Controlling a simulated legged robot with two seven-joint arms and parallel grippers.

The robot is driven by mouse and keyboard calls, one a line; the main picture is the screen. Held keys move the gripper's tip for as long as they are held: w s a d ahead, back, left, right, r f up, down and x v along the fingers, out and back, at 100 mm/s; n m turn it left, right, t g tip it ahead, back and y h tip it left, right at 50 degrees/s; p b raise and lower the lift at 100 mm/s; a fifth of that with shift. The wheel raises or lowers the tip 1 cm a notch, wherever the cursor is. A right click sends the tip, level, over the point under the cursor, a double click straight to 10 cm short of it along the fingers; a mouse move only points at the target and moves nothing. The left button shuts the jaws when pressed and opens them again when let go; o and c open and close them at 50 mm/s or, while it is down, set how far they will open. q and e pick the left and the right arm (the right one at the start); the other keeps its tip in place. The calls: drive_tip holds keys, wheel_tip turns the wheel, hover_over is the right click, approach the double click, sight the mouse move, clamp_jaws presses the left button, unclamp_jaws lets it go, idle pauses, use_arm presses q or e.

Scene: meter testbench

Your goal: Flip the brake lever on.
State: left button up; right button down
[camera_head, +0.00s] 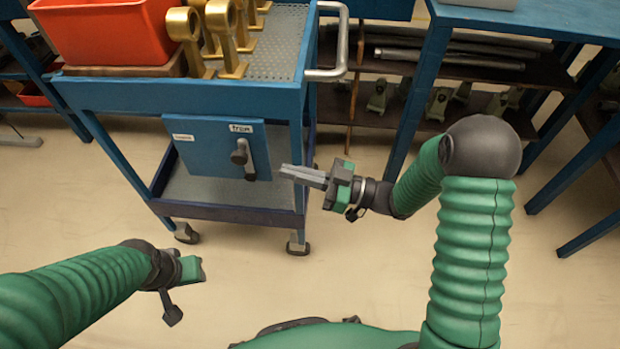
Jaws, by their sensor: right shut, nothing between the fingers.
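The brake lever (240,156) is a dark grey handle on a blue panel (203,158) on the front of the blue cart. It hangs downward, below a small white label at the panel's upper right. My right gripper (284,171) is shut and empty. Its fingers point left toward the panel, and in the picture their tips are just right of the lever, with a gap between. My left gripper (198,270) is low at the left, over the floor and well away from the lever. Its fingers are too unclear to tell whether they are open.
The cart's top (279,45) carries a red bin (105,32) and several brass parts (224,30). A grey handle (342,45) sticks out at the cart's right. A blue table (520,22) stands at the right. The floor before the cart is clear.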

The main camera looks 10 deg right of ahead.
drive_tip(key=b, duration=0.2)
approach(236, 155)
drive_tip(key=w+a+f, duration=0.1)
drive_tip(key=w+a, duration=0.1)
drive_tip(key=a, duration=0.1)
drive_tip(key=shift+w+a, duration=0.3)
drive_tip(key=shift+a, duration=0.2)
drive_tip(key=a+r+h+p, duration=0.1)
drive_tip(key=p, duration=0.3)
drive_tip(key=a+r+g+h+p, duration=0.1)
drive_tip(key=p, duration=0.3)
drive_tip(key=w+a+h+p, duration=0.1)
drive_tip(key=a+p, duration=0.1)
drive_tip(key=p, duration=0.2)
drive_tip(key=shift+w+r+n+g+h+p, duration=0.1)
drive_tip(key=shift+r+n+g+h+p, duration=0.2)
drive_tip(key=shift+r+g+h+p, duration=0.1)
drive_tip(key=w+a+f+g+h+p, duration=0.2)
drive_tip(key=a+f+h+p, duration=0.2)
drive_tip(key=p, duration=1.2)
drive_tip(key=a+h, duration=0.2)
drive_tip(key=a, duration=0.1)
drive_tip(key=shift+p, duration=0.3)
